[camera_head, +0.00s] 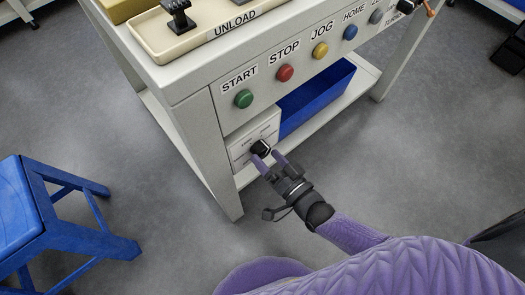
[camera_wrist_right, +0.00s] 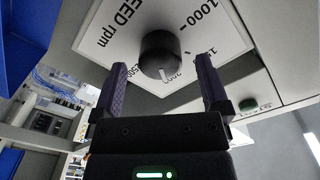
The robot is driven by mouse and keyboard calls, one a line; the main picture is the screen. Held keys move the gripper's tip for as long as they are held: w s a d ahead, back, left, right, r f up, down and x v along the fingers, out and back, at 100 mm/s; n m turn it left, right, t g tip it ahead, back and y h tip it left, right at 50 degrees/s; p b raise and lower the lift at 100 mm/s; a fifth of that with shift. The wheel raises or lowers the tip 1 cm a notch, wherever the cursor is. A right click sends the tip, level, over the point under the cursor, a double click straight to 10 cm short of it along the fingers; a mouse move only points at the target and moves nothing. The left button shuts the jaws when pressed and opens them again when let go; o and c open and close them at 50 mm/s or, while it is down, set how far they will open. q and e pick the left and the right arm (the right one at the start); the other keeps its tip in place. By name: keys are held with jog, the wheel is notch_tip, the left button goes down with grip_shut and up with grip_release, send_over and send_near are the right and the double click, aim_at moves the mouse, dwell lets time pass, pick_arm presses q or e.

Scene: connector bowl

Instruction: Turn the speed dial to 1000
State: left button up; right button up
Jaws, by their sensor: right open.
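The black round speed dial (camera_head: 260,147) sits on a white panel (camera_head: 240,152) under the green START button. In the right wrist view the dial (camera_wrist_right: 160,52) has a white pointer mark on its lower edge, toward a partly hidden label that seems to read 2000. The panel (camera_wrist_right: 115,45) shows "EED rpm" at left, and the 1000 label stands up and right of the dial. My right gripper (camera_head: 266,160) is open, with its purple fingers either side of the dial. I cannot tell whether they touch it. My left gripper is not in view.
The START button (camera_head: 243,98), STOP button (camera_head: 284,73) and JOG button (camera_head: 320,50) sit above the panel. A blue bin (camera_head: 317,98) stands on the shelf to the right. A blue stool (camera_head: 60,215) is at left. The grey floor between is clear.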

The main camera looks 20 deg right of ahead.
jog(key=shift+x, duration=0.8)
jog(key=shift+c, duration=0.2)
jog(key=c, duration=1.2)
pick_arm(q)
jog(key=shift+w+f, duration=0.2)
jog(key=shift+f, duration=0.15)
pick_arm(e)
jog(key=shift+c, duration=0.2)
